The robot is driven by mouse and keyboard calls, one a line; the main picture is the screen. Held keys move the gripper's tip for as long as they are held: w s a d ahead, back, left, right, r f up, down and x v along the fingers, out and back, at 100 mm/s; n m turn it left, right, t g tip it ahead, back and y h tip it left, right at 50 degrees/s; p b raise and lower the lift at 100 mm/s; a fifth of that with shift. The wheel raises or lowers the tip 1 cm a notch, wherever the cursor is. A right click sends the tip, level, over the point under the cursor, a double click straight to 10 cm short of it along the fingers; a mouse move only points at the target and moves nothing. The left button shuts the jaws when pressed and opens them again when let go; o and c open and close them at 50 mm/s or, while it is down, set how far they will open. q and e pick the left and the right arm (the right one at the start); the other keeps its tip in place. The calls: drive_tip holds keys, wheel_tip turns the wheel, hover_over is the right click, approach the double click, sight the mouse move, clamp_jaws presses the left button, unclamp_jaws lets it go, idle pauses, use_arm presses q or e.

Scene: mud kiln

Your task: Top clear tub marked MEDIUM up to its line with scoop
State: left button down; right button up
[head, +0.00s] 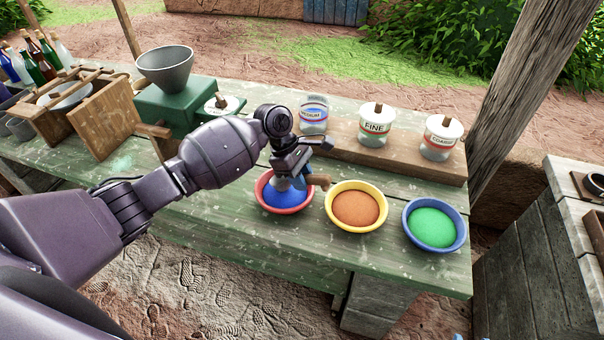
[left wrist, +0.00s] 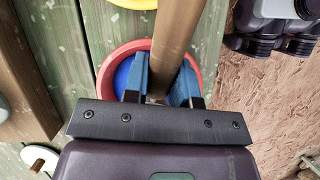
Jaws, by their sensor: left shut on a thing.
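The clear tub marked MEDIUM (head: 313,121) stands lidless on a raised wooden plank at the back of the table. A bluish band shows by its label; the fill level is too small to tell. My left gripper (head: 298,172) is shut on the scoop's wooden handle (head: 320,180), over a red bowl (head: 262,202) of blue grains (head: 287,197). In the left wrist view the handle (left wrist: 175,40) lies between the blue finger pads, above the red bowl (left wrist: 106,74). The scoop's head is hidden by the gripper.
Lidded tubs FINE (head: 376,126) and COARSE (head: 439,139) stand right of MEDIUM. A yellow bowl of orange grains (head: 356,208) and a blue bowl of green grains (head: 432,224) sit to the right. A green machine with a grey hopper (head: 166,70) and a wooden crate (head: 105,118) stand left.

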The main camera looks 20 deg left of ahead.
use_arm(q)
wheel_tip(320, 180, down, 2)
drive_tip(key=shift+f, duration=0.1)
drive_tip(key=shift+f+b, duration=0.3)
drive_tip(key=shift+f, duration=0.5)
use_arm(e)
drive_tip(key=shift+s+d+f, duration=0.1)
drive_tip(key=shift+s+f, duration=0.55)
drive_tip(key=shift+f, duration=0.35)
drive_tip(key=shift+r, duration=0.1)
use_arm(q)
drive_tip(key=shift+f, duration=0.1)
use_arm(e)
drive_tip(key=shift+w+r, duration=0.6)
drive_tip(key=shift+r, duration=0.1)
use_arm(q)
drive_tip(key=shift+p, duration=0.35)
use_arm(e)
drive_tip(key=shift+s, duration=0.1)
